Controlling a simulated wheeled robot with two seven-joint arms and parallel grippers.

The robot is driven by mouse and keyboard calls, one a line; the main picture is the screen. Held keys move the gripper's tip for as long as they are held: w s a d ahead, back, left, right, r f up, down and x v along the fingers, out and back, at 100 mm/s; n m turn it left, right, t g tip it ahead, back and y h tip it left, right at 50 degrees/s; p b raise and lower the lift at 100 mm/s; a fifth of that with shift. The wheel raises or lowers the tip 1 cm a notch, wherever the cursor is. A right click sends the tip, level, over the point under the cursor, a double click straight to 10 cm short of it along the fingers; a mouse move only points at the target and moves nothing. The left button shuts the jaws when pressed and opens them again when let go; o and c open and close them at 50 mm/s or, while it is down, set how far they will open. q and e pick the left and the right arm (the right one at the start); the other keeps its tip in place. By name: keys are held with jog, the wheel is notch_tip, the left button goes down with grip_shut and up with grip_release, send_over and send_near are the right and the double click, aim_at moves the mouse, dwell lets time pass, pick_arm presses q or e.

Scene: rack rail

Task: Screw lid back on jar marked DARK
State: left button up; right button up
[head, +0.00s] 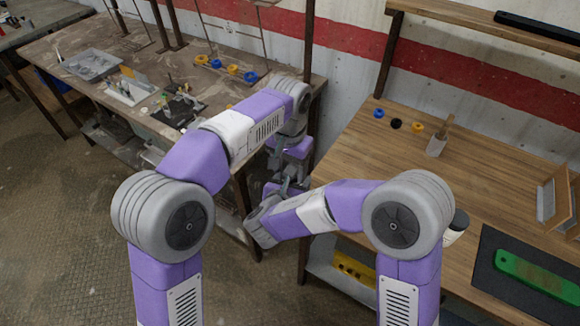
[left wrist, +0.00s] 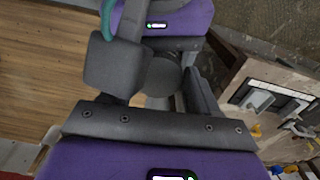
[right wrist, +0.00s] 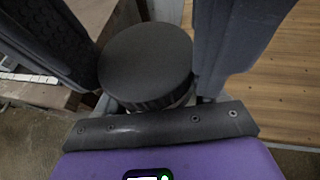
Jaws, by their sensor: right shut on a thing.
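A round black lid (right wrist: 146,62) sits between the two fingers of my right gripper (right wrist: 146,50) in the right wrist view. The fingers press its sides. A pale strip of what seems to be the jar (right wrist: 186,99) shows under it; I cannot tell how the two sit together. In the left wrist view a dark round top (left wrist: 161,76) shows between the fingers of my left gripper (left wrist: 160,85), with a pale part below. I cannot tell whether these fingers touch it. In the head view both grippers meet (head: 288,180) between the tables. No DARK marking is readable.
A white jar with a dark lid (head: 456,226) stands on the right wooden table (head: 400,165), partly behind my right arm. Blue, black and yellow lids (head: 397,124) lie at its back, near a wooden holder (head: 438,138). A cluttered bench (head: 180,60) stands at left.

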pick_arm(q)
jog(key=shift+s+f+g, duration=0.3)
jog(key=shift+s+f, duration=0.05)
jog(key=shift+f, duration=0.3)
pick_arm(e)
jog(key=shift+w+r, duration=0.35)
jog(key=shift+r, duration=0.5)
pick_arm(q)
notch_tip(320, 180, up, 3)
jog(key=shift+r, duration=0.65)
pick_arm(e)
jog(key=shift+f, duration=0.15)
pick_arm(q)
jog(key=shift+w, duration=0.1)
jog(key=c, duration=0.9)
pick_arm(e)
jog(key=shift+s+f, duration=0.1)
pick_arm(q)
jog(key=shift+c, duration=0.2)
jog(key=shift+f, duration=0.2)
jog(key=shift+f, duration=0.6)
